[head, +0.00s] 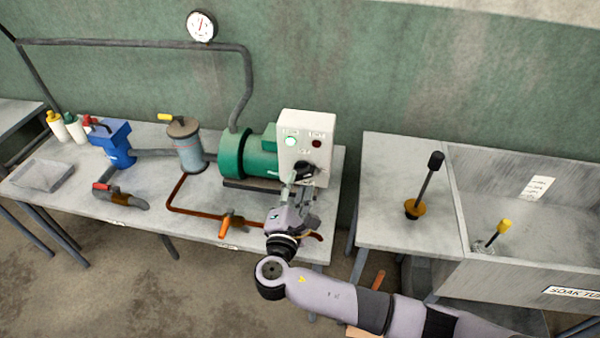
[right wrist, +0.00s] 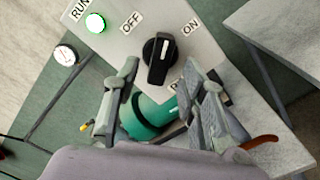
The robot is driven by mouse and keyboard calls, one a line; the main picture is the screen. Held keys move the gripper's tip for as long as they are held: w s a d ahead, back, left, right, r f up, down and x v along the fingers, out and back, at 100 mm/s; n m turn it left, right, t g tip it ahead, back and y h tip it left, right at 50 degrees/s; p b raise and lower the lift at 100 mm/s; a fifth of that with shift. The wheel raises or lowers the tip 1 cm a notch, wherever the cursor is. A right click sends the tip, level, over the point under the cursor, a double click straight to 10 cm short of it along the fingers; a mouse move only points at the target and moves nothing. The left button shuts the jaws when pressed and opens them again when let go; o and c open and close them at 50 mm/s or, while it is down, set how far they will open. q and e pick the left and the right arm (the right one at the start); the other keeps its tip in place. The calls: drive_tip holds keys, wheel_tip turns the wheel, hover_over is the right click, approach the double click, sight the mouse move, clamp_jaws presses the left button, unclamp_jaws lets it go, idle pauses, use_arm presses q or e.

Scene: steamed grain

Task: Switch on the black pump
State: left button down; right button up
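A pale switch box (head: 306,138) stands at the right end of the left bench. On its face are a black rotary knob (right wrist: 160,58), OFF and ON labels, and a RUN lamp (right wrist: 95,22) that glows green. The knob's white mark is at its upper end in the right wrist view, between the two labels. A green motor-like machine (head: 232,155) is beside the box; no plainly black pump shows. My right gripper (head: 303,190) is open in front of the box, its fingers (right wrist: 160,72) on either side below the knob, seemingly not touching it. My left gripper is not in view.
A dark red lamp (head: 317,143) is on the box. An orange-handled valve (head: 230,222) lies on a copper pipe near my right gripper. A blue device (head: 112,143) and a grey canister (head: 186,150) stand farther left. A soak tub (head: 500,268) stands at the right.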

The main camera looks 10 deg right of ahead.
sight(300, 178)
drive_tip(key=shift+p+x, duration=0.3)
drive_tip(key=shift+x, duration=1.45)
drive_tip(key=shift+c, duration=0.5)
clamp_jaws()
